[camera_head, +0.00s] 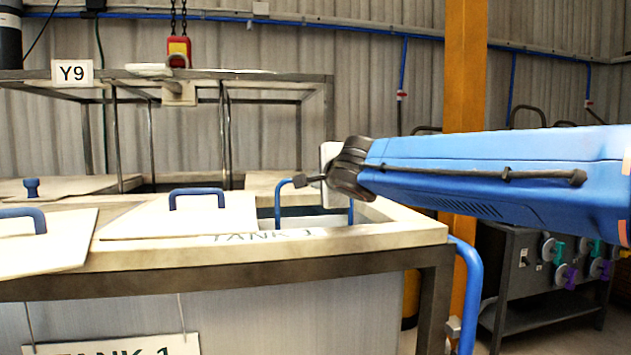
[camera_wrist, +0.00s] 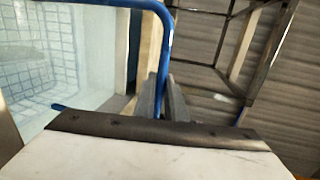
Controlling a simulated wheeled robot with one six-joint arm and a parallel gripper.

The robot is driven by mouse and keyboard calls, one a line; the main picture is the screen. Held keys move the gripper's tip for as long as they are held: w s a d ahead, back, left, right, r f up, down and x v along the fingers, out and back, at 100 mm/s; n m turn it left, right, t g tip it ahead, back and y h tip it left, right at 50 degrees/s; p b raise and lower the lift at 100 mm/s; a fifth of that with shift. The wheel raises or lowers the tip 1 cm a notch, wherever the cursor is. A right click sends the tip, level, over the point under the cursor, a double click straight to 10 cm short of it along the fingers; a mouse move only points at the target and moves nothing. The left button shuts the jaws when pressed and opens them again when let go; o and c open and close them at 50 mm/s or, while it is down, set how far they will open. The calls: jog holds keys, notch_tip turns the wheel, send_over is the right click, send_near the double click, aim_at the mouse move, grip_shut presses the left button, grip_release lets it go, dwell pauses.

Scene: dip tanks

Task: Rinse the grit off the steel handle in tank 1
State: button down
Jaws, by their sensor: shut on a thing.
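My gripper (camera_head: 312,180) reaches in from the right above tank 1 (camera_head: 225,262) and is shut on a blue bent bar, seemingly the steel handle (camera_head: 278,203). The bar's legs hang down at the tank's opening; I cannot tell whether their ends touch the liquid. In the wrist view the handle (camera_wrist: 167,40) curves over from the upper left and down to my gripper (camera_wrist: 165,92). Pale liquid (camera_wrist: 45,50) with a grid pattern beneath shows at left. Grit on the handle is too small to tell.
A pale lid (camera_head: 135,222) with a blue grip covers the left of tank 1. Another lid (camera_head: 45,250) lies farther left. A metal frame (camera_head: 328,110) with a Y9 sign stands behind. An orange post (camera_head: 463,90) and a dark cart (camera_head: 545,275) are at right.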

jog(key=shift+w+d+r, duration=0.1)
jog(key=shift+w+d, duration=0.05)
jog(key=shift+d, duration=0.6)
jog(key=shift+w+d, duration=0.2)
jog(key=shift+d, duration=0.4)
jog(key=shift+w+d, duration=0.15)
jog(key=shift+d, duration=0.45)
jog(key=shift+s+a, duration=0.2)
jog(key=shift+a, duration=0.6)
jog(key=shift+s+a, duration=0.25)
jog(key=shift+a, duration=0.5)
jog(key=shift+s+a, duration=0.2)
jog(key=shift+a, duration=0.6)
jog(key=shift+w+d, duration=0.2)
jog(key=shift+d, duration=0.4)
jog(key=shift+w+d, duration=0.15)
jog(key=shift+d, duration=0.4)
notch_tip(320, 180, up, 22)
